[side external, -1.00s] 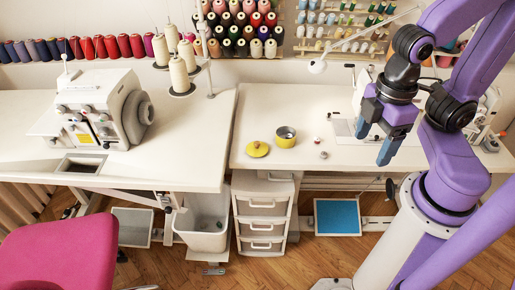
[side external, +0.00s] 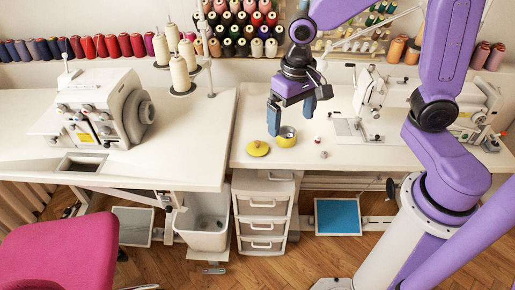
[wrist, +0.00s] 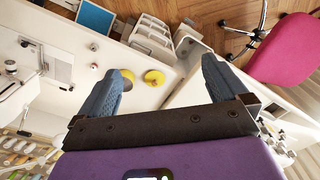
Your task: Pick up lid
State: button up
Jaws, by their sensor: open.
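My gripper (side external: 292,118) is open and empty above the table, over the pot in the side view. In the wrist view, the lid (wrist: 154,78) lies between the directions of my two blue fingers (wrist: 160,85). The pot also shows there (wrist: 127,78), partly hidden by the left finger.
A sewing machine (side external: 370,95) is further right. The gap between the two tables (side external: 232,130) lies left of the lid.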

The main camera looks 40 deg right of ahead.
jog(key=w+d+f+m, duration=0.2)
jog(key=w+f+m, duration=0.2)
jog(key=w+m, duration=0.55)
jog(key=m, duration=0.7)
send_over(257, 142)
jog(key=f, duration=1.1)
jog(key=d+f, duration=0.1)
jog(key=f, duration=0.4)
jog(key=shift+s+f, duration=0.1)
jog(key=shift+f, duration=0.15)
jog(key=shift+a+f, duration=0.25)
jog(key=shift+f, duration=1.1)
jog(key=shift+a+f, duration=0.2)
jog(key=shift+f, duration=1.15)
jog(key=c, duration=0.9)
